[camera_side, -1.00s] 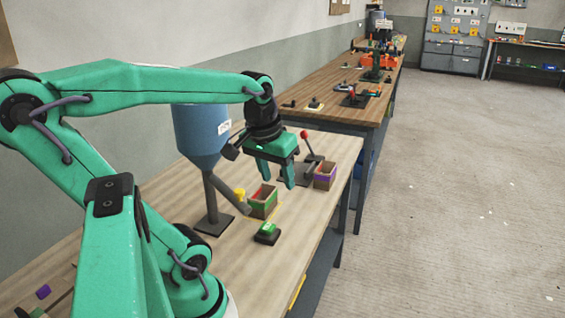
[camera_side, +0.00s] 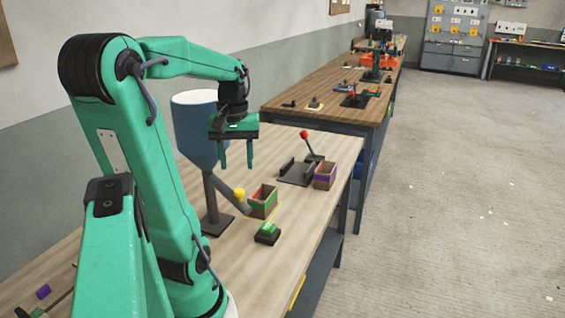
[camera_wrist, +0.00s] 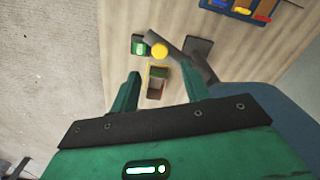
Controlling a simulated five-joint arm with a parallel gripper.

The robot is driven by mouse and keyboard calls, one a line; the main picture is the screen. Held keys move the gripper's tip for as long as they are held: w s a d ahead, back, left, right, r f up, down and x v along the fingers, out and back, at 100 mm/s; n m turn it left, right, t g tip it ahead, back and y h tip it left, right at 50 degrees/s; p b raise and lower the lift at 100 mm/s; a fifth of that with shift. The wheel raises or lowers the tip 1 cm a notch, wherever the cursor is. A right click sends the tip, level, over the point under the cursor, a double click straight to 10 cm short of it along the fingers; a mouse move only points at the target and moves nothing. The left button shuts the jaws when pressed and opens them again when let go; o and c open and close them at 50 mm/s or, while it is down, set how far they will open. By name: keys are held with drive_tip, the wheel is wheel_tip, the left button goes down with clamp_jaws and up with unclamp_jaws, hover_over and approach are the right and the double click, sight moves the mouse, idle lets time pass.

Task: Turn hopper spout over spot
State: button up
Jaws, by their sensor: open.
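The hopper (camera_side: 195,130) is a blue cone on a grey post with a dark foot. Its grey spout (camera_side: 229,195) slants down to the right, and a yellow knob (camera_side: 239,193) shows at it. The spout's lower end appears beside an open box (camera_side: 263,203) with a green band, which stands on a yellow-edged spot (camera_side: 278,212). In the wrist view the spout (camera_wrist: 165,43), knob (camera_wrist: 159,51) and box (camera_wrist: 157,85) lie beyond the fingers. My gripper (camera_side: 236,163) is open and empty, pointing down above the knob, clear of it.
A green button on a black base (camera_side: 267,232) sits in front of the box. A dark fixture with a red-knobbed lever (camera_side: 304,134) and a purple-banded box (camera_side: 325,177) stand farther back. The front bench edge is mostly clear.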

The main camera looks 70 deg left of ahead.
sight(239, 190)
drive_tip(key=shift+f, duration=3.9)
clamp_jaws()
